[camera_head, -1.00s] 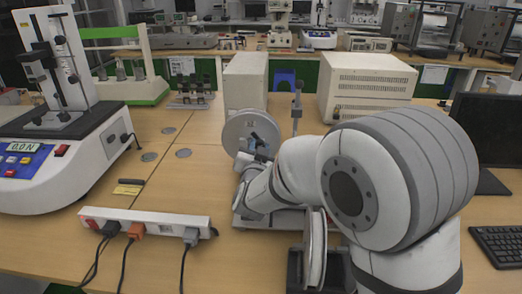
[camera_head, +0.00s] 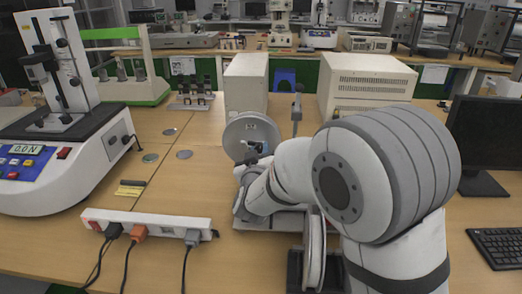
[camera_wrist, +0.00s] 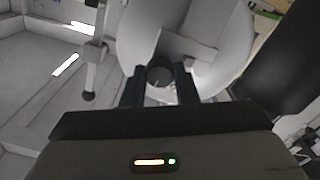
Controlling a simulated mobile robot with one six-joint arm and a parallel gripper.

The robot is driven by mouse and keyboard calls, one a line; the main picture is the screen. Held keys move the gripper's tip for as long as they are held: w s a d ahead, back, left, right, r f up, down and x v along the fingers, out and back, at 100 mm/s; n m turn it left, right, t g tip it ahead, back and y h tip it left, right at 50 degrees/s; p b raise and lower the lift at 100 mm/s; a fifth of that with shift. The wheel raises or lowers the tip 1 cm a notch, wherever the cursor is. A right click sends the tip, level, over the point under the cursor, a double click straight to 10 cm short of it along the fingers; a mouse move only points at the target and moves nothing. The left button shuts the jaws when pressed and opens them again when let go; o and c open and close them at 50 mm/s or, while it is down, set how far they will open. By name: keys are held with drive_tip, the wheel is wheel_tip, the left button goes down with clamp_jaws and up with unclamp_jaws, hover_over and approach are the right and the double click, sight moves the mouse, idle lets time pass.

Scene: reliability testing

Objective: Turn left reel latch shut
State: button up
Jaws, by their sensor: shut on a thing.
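The left reel (camera_head: 252,128), a pale grey disc, stands upright beyond my arm in the head view. It fills the upper middle of the wrist view (camera_wrist: 225,30). My gripper (camera_wrist: 161,88) is at the reel's centre, its two dark fingers on either side of a short dark round piece, the left reel latch (camera_wrist: 160,73). The fingers are shut on it. A flat grey bar (camera_wrist: 188,47) lies across the reel face just above. In the head view my gripper (camera_head: 257,148) is small and partly hidden by my wrist, so the latch's angle cannot be told there.
A second reel (camera_head: 314,250) stands edge-on close to my arm. A thin post (camera_head: 297,108) rises behind the left reel, and a grey rod (camera_wrist: 96,60) shows left of my fingers. A power strip (camera_head: 145,224) lies left; bare table lies between it and the reel.

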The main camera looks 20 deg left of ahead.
drive_tip(key=shift+f+n, duration=0.15)
drive_tip(key=shift+n, duration=0.15)
drive_tip(key=o, duration=1)
drive_tip(key=v, duration=0.7)
drive_tip(key=shift+s, duration=0.4)
